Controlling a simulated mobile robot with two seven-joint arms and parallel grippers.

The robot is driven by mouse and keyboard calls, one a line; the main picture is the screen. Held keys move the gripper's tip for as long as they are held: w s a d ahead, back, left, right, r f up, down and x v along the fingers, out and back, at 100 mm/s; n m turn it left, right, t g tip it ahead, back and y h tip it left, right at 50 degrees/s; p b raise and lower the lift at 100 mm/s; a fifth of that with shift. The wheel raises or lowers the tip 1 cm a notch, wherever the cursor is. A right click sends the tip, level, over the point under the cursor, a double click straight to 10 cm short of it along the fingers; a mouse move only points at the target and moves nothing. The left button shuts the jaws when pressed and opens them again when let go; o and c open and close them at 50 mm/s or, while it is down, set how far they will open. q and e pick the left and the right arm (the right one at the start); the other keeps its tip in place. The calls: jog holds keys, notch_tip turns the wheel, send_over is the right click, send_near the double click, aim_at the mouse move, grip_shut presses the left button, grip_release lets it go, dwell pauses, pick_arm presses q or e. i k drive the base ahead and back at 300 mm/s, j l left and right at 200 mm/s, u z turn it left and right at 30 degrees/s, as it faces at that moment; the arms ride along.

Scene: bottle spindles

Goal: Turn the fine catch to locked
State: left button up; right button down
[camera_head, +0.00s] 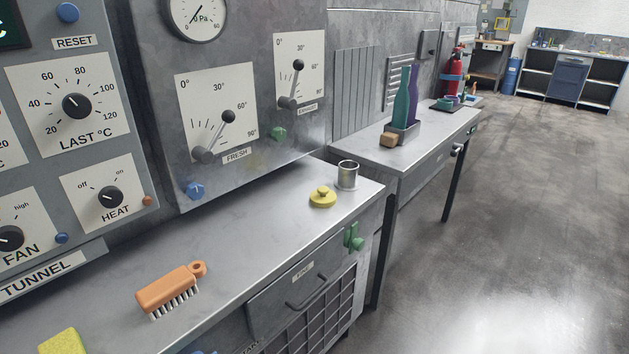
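A green catch (354,237) sits at the right end of the near bench's front, just under the bench top. It is beside a grey drawer (298,290) with a bar handle and a small label that may read "FINE". The drawer looks shut. I cannot tell from here whether the catch is locked. A dark grille (318,318) shows below the drawer. Neither of my grippers is in view.
On the near bench (235,235) are an orange brush (172,290), a yellow lidded knob (322,197), a metal cup (347,174) and a yellow sponge (63,342). A second bench (375,153) holds tall bottles (402,105). The floor at right (530,200) is clear.

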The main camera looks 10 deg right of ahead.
aim_at(351, 241)
jog(key=i+l+u, duration=0.1)
jog(key=l+u, duration=0.4)
jog(key=u, duration=0.2)
jog(key=i+l+u, duration=0.1)
jog(key=l+u, duration=0.25)
